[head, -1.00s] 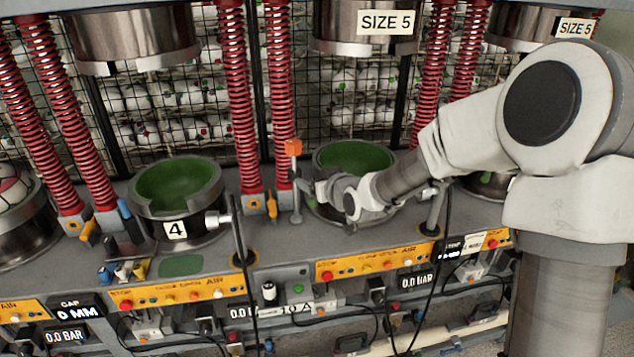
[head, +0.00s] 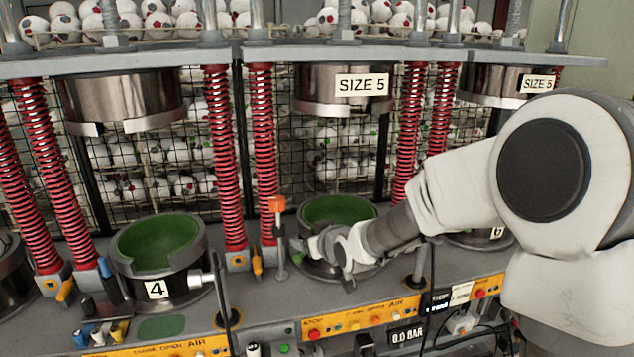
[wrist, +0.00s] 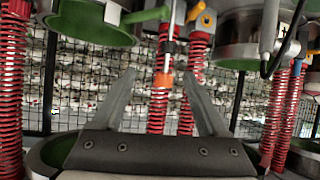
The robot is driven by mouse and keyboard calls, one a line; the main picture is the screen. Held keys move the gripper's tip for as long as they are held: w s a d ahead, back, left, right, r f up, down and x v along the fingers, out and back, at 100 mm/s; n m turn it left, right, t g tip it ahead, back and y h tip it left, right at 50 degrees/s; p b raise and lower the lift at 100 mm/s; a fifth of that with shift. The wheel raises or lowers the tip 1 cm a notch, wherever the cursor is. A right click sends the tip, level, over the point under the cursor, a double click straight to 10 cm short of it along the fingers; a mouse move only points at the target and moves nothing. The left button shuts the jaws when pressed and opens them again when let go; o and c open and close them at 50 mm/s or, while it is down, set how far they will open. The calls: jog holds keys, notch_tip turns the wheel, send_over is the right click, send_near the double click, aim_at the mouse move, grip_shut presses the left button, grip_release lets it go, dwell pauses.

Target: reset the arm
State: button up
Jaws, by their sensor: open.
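My arm (head: 455,195) reaches in from the right in the head view. My gripper (head: 312,248) is in front of the middle press cup (head: 338,208), which is green inside and partly hidden behind it. In the wrist view my gripper (wrist: 162,95) shows two grey fingers spread wide apart with nothing between them. Behind the fingers an orange-topped lever (wrist: 163,80) and red springs (wrist: 190,95) show in that view, which looks upside down or strongly tilted.
A press cup marked 4 (head: 160,245) stands at left. Metal upper dies (head: 345,90) hang above. An orange-topped post (head: 278,225) and red springs (head: 262,150) stand close left of my gripper. Caged balls (head: 140,185) are behind. Orange control panels (head: 360,318) run along the front.

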jog(key=s+d+r+m+g+h, duration=0.1)
jog(key=s+d+r+h, duration=0.15)
jog(key=s+d, duration=0.4)
jog(key=s+d+r+m+g+h, duration=0.1)
jog(key=s+d+r+g+h, duration=0.1)
jog(key=s+d+r, duration=0.45)
jog(key=s+d+f+m+g, duration=0.1)
jog(key=s+d, duration=0.1)
jog(key=s, duration=0.8)
jog(key=s+d+f+m+g, duration=0.1)
jog(key=s+m, duration=0.1)
jog(key=s, duration=0.8)
jog(key=shift+s+d+m+g, duration=0.3)
jog(key=shift+s+d+g, duration=0.05)
jog(key=shift+d+g, duration=0.05)
jog(key=shift+f+h, duration=0.1)
jog(key=shift+h, duration=0.15)
